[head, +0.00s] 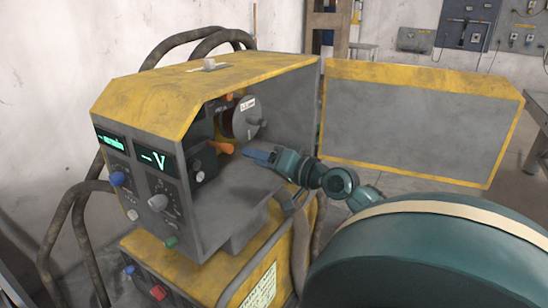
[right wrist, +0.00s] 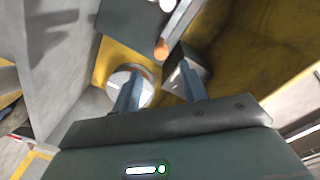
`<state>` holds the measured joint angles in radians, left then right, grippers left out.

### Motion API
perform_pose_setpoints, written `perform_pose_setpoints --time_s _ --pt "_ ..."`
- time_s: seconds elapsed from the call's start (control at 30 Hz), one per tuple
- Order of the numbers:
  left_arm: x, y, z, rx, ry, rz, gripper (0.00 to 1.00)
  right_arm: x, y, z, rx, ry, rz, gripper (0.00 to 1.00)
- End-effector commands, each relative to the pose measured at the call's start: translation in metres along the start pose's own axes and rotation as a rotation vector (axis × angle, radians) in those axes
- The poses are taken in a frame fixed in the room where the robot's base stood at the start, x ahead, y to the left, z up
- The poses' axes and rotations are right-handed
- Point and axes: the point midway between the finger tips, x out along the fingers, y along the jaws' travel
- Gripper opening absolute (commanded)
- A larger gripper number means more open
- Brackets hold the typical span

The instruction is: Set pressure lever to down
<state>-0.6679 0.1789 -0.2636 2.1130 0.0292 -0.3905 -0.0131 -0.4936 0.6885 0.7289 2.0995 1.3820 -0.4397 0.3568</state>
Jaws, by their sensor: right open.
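The welder-like machine (head: 210,80) has a yellow and grey housing with its side compartment open. Inside is an orange-tipped lever (head: 222,149), pointing out to the right; I take it for the pressure lever. Its orange tip also shows in the right wrist view (right wrist: 161,50), on a pale shaft. My right gripper (head: 256,156) reaches into the compartment from the right, a little right of the lever tip. In the right wrist view its blue fingers (right wrist: 162,82) are apart, with the tip beyond the gap between them. No contact is visible. My left gripper is not in view.
A round spool-like disc (head: 243,118) sits behind the lever. The open yellow-edged door panel (head: 420,115) stands to the right. The compartment floor (head: 225,190) is bare below the gripper. The front panel has knobs (head: 157,203) and lit displays (head: 155,161). Cables loop behind the machine.

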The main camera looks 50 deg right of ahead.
Motion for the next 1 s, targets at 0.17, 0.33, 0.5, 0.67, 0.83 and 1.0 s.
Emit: perform_pose_setpoints --time_s 0.17,0.33,0.5,0.67,0.83,1.0 --pt "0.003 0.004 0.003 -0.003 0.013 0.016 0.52 -0.029 0.002 0.002 0.003 0.0 0.002 0.43" --pt "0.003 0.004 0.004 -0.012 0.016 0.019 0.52 -0.04 0.001 0.001 0.001 -0.001 0.001 0.43" --pt "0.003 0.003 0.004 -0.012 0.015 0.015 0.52 -0.042 0.0 0.001 0.0 -0.001 0.001 0.43" --pt "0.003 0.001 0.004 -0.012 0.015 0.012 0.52 -0.042 0.0 0.0 0.0 -0.001 0.001 0.43" --pt "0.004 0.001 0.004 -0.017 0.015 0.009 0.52 -0.041 0.0 0.0 0.0 -0.001 0.001 0.43" --pt "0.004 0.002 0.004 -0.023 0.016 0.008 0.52 -0.041 0.0 0.0 0.0 -0.001 0.001 0.43"
